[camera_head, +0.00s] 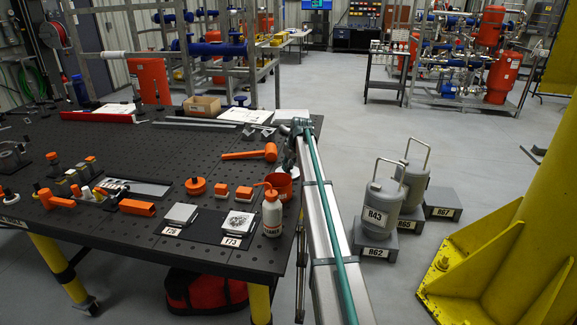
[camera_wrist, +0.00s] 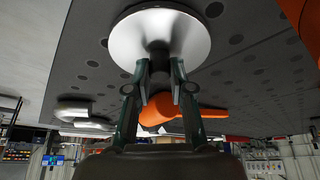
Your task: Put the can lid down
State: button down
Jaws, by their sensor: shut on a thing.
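The can lid (camera_wrist: 158,40) is a round silvery disc with a dark knob in the wrist view. My gripper (camera_wrist: 160,72) is shut on the knob. Table surface shows around the disc; I cannot tell whether the lid touches it. In the head view my gripper end (camera_head: 290,154) is over the table's right edge, and the lid is not clearly visible there. An open orange can (camera_head: 279,184) stands just below it in the picture, at the table edge. An orange object (camera_wrist: 303,25) is cut off at the wrist view's upper right.
An orange mallet (camera_head: 250,153) lies left of my gripper and also shows behind the fingers in the wrist view (camera_wrist: 158,110). A white bottle (camera_head: 272,214) stands beside the can. Labelled pads (camera_head: 205,226) lie left of it. Perforated tabletop (camera_head: 190,150) is bare left of the mallet.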

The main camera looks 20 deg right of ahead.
jog(key=shift+f, duration=0.2)
jog(key=c, duration=1)
grip_release()
jog(key=shift+r, duration=0.15)
jog(key=b+v, duration=0.2)
jog(key=v, duration=1)
jog(key=shift+w+r, duration=0.1)
